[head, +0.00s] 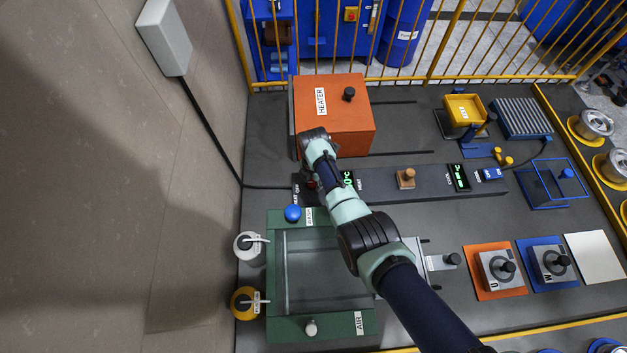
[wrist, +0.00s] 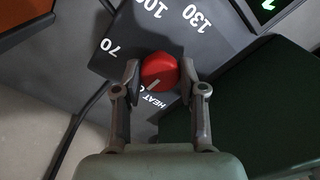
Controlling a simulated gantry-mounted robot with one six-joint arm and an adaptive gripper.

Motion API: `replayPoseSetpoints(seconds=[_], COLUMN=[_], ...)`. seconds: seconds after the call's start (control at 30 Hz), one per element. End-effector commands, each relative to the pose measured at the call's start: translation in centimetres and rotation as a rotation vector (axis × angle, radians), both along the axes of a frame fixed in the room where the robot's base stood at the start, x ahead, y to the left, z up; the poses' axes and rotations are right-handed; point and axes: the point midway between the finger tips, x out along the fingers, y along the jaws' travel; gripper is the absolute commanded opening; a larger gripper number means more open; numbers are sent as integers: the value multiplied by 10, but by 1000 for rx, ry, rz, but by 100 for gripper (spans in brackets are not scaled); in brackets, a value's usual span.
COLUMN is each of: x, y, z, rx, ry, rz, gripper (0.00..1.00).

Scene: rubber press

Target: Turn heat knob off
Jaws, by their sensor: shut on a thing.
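The heat knob (wrist: 160,70) is a round red dial with a pale pointer line, mounted on the dark control panel (wrist: 113,60). In the wrist view the pointer line slants to the lower left, near the partly hidden "HEAT" lettering (wrist: 153,101). The numbers 70, 100 and 130 are printed around the knob's far side. My gripper (wrist: 160,82) has one finger on each side of the knob and is shut on it. In the head view my arm covers most of the knob, at the left end of the long panel (head: 432,183).
The orange heater box (head: 335,120) stands behind the panel. A green tray-like press station (head: 320,270) with a blue button (head: 292,213) is in front. A wooden-coloured knob (head: 406,178) and a lit green display (head: 460,177) sit farther right on the panel.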

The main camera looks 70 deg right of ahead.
Motion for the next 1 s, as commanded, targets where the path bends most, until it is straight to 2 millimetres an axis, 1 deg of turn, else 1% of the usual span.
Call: replayPoseSetpoints(seconds=[0.2,0.67,0.7,0.77,0.8,0.83,1.0], x=[0,0,0,0,0,0,0], y=[0,0,0,0,0,0,0], z=[0,0,0,0,0,0,0], rx=[0,0,0,0,0,0,0], ry=[0,0,0,0,0,0,0], rz=[50,62,62,61,61,61,61], gripper=[6,6,46,56,62,65,65])
